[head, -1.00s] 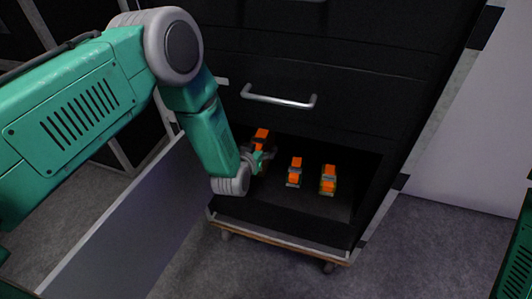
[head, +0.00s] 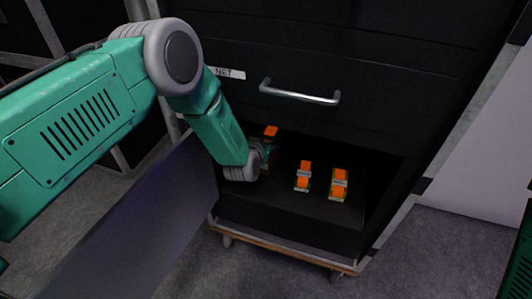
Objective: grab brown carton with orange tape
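Three small items with orange on them stand in the open lower compartment of a black cabinet (head: 340,125). The leftmost orange-topped item (head: 270,131) is mostly hidden behind my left gripper, and its body colour is hard to make out. The middle orange item (head: 304,176) and the right orange item (head: 339,184) are in clear view, with grey bands across them. My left gripper (head: 267,153) is at the leftmost item, touching or very close to it. Its fingers are too small and covered to tell whether they are closed. My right gripper is out of view.
A dark open door panel (head: 140,225) slants across the lower left, under my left arm. A drawer with a silver handle (head: 300,94) is above the compartment. The cabinet stands on a wheeled wooden base (head: 285,248). Grey carpet is clear in front.

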